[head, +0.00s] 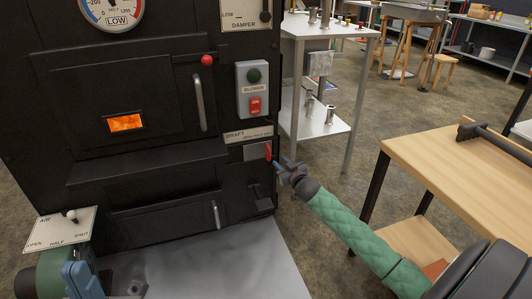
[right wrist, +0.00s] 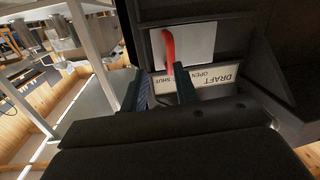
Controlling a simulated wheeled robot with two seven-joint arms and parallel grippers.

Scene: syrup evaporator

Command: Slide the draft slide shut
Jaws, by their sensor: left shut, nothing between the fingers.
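The draft slide (head: 256,151) is a pale metal plate below the DRAFT label (head: 248,134) on the black evaporator front. Its red handle (head: 268,152) is near the plate's right end; the right wrist view shows the handle (right wrist: 168,47) and plate (right wrist: 197,45) close up. My right gripper (head: 283,166) is just right of the handle. In the right wrist view its fingers (right wrist: 156,82) are apart, with the handle's end close to one fingertip; I cannot tell whether they touch.
A metal shelf stand (head: 324,125) stands right of the evaporator. A wooden bench (head: 455,170) is at the right. Floor between them is open.

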